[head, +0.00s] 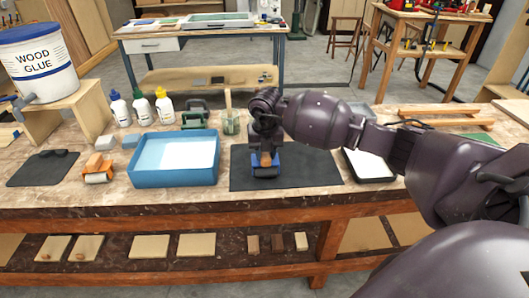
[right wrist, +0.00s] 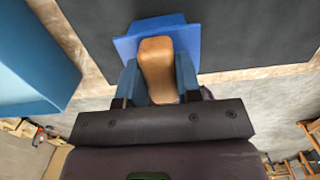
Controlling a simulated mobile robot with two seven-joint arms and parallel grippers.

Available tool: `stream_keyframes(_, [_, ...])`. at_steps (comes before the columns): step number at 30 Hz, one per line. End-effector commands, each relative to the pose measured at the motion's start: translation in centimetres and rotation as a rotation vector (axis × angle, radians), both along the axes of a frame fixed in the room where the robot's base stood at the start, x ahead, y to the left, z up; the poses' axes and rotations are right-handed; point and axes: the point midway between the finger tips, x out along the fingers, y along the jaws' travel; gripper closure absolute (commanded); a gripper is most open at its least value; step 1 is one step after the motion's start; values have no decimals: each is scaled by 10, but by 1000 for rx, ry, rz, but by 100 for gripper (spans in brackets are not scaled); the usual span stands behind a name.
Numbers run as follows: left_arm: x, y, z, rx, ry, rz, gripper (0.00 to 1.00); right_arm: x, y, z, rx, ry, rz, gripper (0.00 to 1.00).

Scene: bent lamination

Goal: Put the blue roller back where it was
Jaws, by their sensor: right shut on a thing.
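The blue roller (head: 270,172) is at the front of the black mat (head: 310,168) in the head view. In the right wrist view the blue roller (right wrist: 126,46) shows as a wide blue piece with a tan wooden handle (right wrist: 157,62). My right gripper (head: 264,152) reaches in from the right; in the right wrist view its fingers (right wrist: 158,80) are closed on both sides of the handle. The roller is over the mat's front part; whether it touches the mat I cannot tell. My left gripper is not in view.
A blue tray (head: 178,184) with white contents stands left of the mat. Further left are a roller with an orange part (head: 98,172), a dark mat (head: 30,172) and several glue bottles (head: 142,105). A glass jar (head: 231,124) stands behind. A white-filled tray (head: 368,166) lies right.

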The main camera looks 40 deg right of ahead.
Motion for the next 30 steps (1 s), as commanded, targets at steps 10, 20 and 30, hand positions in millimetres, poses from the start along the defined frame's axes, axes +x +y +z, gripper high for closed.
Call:
stream_keyframes(10, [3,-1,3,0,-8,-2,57,1,0,-1,0,-2,0,87])
stream_keyframes(20, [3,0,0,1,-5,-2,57,0,0,-11,0,0,1,87])
stream_keyframes(30, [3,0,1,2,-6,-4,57,-2,0,-17,0,6,1,46])
